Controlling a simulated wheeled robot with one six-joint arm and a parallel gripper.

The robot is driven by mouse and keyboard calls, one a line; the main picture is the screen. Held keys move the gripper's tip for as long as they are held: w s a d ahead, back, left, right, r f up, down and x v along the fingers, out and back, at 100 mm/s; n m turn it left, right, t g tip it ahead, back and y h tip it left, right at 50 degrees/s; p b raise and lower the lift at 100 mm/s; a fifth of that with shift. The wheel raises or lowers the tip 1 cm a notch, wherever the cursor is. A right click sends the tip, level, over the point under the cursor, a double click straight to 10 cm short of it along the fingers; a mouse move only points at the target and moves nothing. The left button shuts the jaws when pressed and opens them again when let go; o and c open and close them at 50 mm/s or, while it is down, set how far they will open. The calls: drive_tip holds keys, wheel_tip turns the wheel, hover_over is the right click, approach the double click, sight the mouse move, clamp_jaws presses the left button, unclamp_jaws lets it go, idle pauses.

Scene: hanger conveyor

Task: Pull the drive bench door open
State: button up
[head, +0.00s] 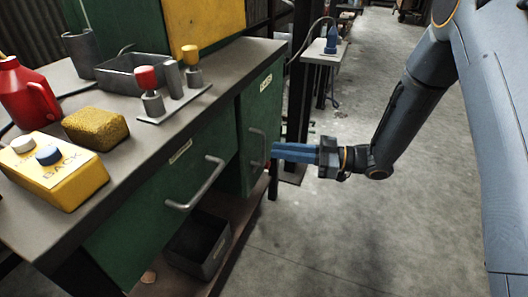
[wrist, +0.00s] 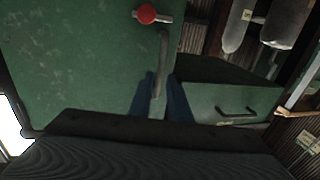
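The drive bench door (head: 262,110) is a green panel at the right end of the bench front, with a pale label near its top. It looks flush or nearly flush with the bench front. Its grey vertical bar handle (head: 256,158) also shows in the wrist view (wrist: 163,55). My gripper (head: 274,152) reaches in from the right at handle height. In the wrist view its blue fingers (wrist: 160,92) lie close on both sides of the handle, with little or no gap, and look shut on it. A red knob (wrist: 147,14) sits on the door near one handle end.
A green drawer (head: 165,185) with a bar handle is left of the door. The bench top (head: 225,75) carries a yellow button box (head: 60,180), a red jug (head: 25,95) and a tray. A small stand (head: 325,52) is behind the door. The floor at right is clear.

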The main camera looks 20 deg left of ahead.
sight(263, 162)
drive_tip(key=a, duration=0.3)
drive_tip(key=a+b, duration=0.1)
drive_tip(key=a, duration=0.1)
drive_tip(key=shift+s+a, duration=0.3)
drive_tip(key=shift+s, duration=0.05)
drive_tip(key=shift+c, duration=0.4)
clamp_jaws()
